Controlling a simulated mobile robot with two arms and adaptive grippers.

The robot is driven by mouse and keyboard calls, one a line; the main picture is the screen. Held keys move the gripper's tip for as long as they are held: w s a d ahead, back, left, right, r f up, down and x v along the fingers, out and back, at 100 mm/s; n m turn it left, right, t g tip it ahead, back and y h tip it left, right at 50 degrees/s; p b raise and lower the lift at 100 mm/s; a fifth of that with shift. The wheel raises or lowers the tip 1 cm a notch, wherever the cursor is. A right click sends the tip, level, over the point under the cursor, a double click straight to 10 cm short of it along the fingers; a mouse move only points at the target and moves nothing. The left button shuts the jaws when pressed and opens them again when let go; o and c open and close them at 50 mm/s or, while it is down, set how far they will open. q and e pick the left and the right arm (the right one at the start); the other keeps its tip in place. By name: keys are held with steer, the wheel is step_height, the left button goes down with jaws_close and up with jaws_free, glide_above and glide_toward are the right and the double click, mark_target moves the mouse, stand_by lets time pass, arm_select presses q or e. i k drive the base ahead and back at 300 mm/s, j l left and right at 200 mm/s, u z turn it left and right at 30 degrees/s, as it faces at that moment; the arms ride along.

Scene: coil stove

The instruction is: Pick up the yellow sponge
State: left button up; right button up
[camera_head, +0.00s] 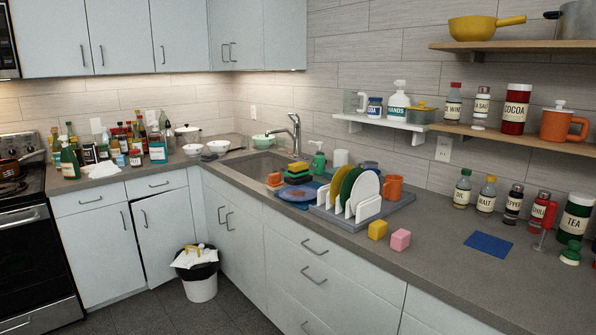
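A yellow block (377,229), which looks like a sponge, sits on the grey counter just in front of the dish rack (362,212). A pink block (400,240) of similar size sits to its right, close beside it. Near the sink, a small stack of coloured sponges (298,174) shows yellow, green and dark layers. An orange sponge-like piece (274,181) lies left of the stack. I cannot tell for sure which yellow piece is the named sponge. Neither of my grippers is in view.
The rack holds several upright plates (349,190), with an orange mug (393,187) behind. A blue cloth (489,244) lies on the counter at right, before a row of jars. A bin (199,279) stands on the floor.

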mark_target(296, 169)
steer(key=i+j+z, duration=0.15)
steer(key=i, duration=0.35)
steer(key=i+j+z, duration=0.2)
steer(key=i+j, duration=0.15)
steer(key=i, duration=0.1)
